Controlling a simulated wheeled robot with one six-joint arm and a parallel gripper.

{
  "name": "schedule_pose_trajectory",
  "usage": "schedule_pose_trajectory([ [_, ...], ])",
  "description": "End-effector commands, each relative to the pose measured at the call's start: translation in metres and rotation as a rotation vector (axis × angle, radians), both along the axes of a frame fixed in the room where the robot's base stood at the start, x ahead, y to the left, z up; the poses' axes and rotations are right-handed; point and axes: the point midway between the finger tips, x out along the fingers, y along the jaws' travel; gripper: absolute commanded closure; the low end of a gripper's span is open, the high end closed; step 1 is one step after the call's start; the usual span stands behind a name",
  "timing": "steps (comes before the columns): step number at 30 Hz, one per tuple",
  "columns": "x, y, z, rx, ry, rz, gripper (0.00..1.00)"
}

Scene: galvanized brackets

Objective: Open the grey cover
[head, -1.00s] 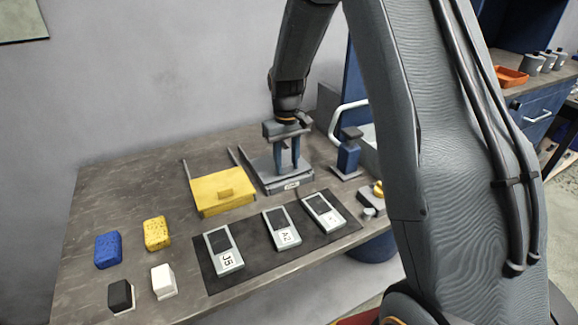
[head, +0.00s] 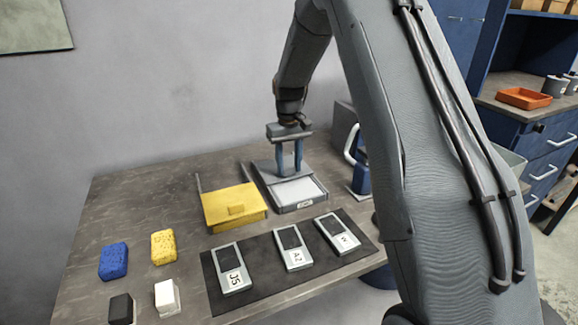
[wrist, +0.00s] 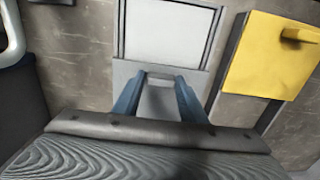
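The grey cover (head: 266,170) sits on rails on a low box beside the yellow cover (head: 234,206). It is slid toward the back, and a pale area (head: 299,191) of the box shows at the front. In the wrist view the grey cover (wrist: 128,72) has a small handle (wrist: 160,82) between the blue fingertips. My gripper (head: 289,172) points down over the cover and appears closed on that handle. The gripper also shows in the wrist view (wrist: 161,80). The exact finger contact is hard to see.
A dark mat (head: 262,287) with several grey devices lies in front. Blue (head: 113,262) and yellow (head: 163,247) sponges and black (head: 121,308) and white (head: 167,298) blocks are at left. A blue stand (head: 361,181) is close on the right.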

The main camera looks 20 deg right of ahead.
Motion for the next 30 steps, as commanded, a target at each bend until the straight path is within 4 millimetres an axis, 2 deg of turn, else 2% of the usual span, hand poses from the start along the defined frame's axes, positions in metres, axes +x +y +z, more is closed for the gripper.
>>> schedule_pose_trajectory([
  [3, 0.0, 0.0, 0.0, 0.0, 0.0, 0.0, 0.47],
  [13, 0.0, 0.001, 0.004, 0.0, -0.001, 0.002, 0.47],
  [24, 0.001, 0.0, 0.058, 0.0, -0.003, 0.0, 0.47],
  [30, 0.0, 0.0, 0.076, 0.0, -0.001, 0.0, 0.47],
])
